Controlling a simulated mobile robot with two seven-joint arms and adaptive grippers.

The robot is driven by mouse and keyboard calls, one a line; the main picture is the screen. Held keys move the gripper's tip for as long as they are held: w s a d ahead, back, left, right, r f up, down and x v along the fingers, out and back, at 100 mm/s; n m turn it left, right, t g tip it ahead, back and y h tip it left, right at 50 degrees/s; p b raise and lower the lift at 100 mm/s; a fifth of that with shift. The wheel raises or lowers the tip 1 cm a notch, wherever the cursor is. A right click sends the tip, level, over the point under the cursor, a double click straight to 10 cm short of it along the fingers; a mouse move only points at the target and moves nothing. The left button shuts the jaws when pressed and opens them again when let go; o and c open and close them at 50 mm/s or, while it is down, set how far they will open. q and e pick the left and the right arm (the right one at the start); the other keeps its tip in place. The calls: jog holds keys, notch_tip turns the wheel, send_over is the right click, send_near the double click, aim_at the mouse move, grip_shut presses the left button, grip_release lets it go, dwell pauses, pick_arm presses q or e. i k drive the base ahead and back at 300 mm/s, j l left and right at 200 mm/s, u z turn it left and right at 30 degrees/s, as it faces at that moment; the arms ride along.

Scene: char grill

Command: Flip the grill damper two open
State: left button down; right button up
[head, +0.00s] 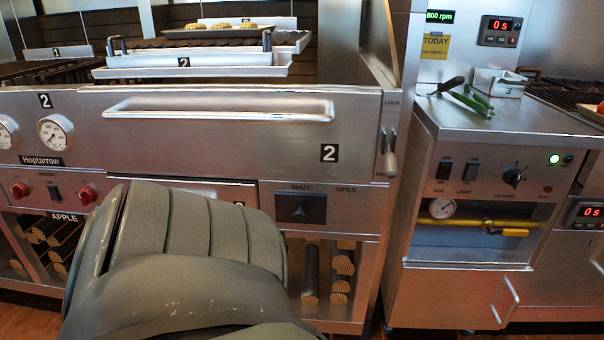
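Grill two is the steel unit marked with several "2" labels (329,153), with a long handle bar (218,109) across its front. The grill damper two control (300,208) is a dark plate with a small knob, low on the front panel. It sits under the word "SHUT", and the word "OPEN" is to its right above bare panel. A large grey-green link of my arm fills the lower left foreground and covers part of the panel left of the damper. Neither of my grippers shows in the head view.
A vertical lock lever (389,153) is at the grill's right edge. Logs (342,272) lie in the compartment below the damper. The floor shows only at the bottom edges.

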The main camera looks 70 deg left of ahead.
aim_at(289, 208)
jog(key=u, duration=2.15)
jog(key=i+j, duration=0.2)
